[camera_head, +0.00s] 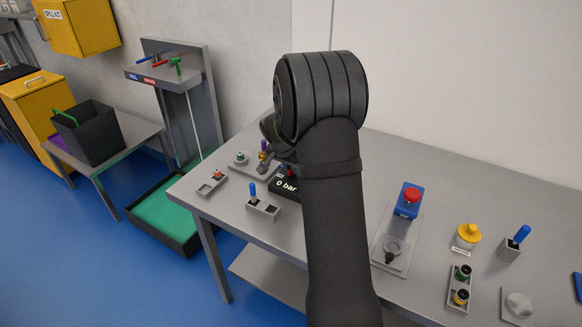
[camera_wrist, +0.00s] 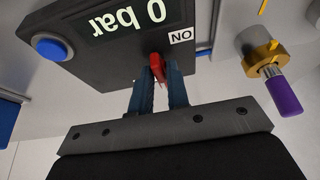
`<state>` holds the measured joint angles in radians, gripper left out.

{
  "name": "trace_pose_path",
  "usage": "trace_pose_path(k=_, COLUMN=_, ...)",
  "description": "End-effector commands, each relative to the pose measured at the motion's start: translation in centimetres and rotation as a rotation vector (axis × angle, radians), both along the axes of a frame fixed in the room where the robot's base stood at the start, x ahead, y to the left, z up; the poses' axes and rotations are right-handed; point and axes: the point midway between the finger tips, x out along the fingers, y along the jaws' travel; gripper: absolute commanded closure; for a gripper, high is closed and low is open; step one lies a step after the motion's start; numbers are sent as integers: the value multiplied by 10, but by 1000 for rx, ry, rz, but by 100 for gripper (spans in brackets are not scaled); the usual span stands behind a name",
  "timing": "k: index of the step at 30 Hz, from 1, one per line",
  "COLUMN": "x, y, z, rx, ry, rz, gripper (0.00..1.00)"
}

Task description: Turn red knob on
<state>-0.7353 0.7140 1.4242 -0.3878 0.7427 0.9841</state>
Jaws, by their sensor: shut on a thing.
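The red knob (camera_wrist: 158,68) is on a dark panel (camera_wrist: 120,35) that reads "0 bar", beside a small white label that reads as ON upside down in the wrist view. My gripper (camera_wrist: 158,82) is shut on the red knob, with its two blue fingers on either side of it. In the head view the panel (camera_head: 285,186) is on the grey table, partly hidden behind my arm. The red knob is barely visible there, and my fingers are mostly hidden by my arm.
A brass fitting with a purple handle (camera_wrist: 284,96) is close to the right of my gripper in the wrist view. A blue button (camera_wrist: 50,47) is on the panel. A blue-handled switch (camera_head: 254,193) and a red-topped blue box (camera_head: 409,201) stand on the table (camera_head: 345,165).

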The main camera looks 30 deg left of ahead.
Motion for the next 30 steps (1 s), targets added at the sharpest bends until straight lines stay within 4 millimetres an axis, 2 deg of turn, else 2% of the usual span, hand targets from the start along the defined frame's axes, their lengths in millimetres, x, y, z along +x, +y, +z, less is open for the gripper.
trace_pose_path(k=11, x=0, y=-1, z=1, rx=2, ry=-1, rz=148, gripper=100)
trace_pose_path(k=30, x=2, y=-5, z=1, rx=4, ry=-1, rz=713, gripper=100)
